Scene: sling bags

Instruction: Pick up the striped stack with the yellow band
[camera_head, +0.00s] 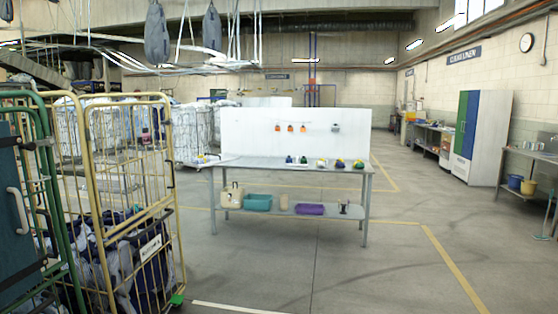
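No striped stack with a yellow band can be made out for certain. On the top of a grey metal table (235,164) in the middle distance sits a row of small coloured items, too small to identify. Neither of my grippers is in view.
A yellow wire cage trolley (91,180) with dark cloth stands close at left, beside a green-framed one (47,170). The table's lower shelf holds a teal basin (257,202) and a purple tray (309,209). Open floor lies ahead and right. A cabinet (490,135) stands far right.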

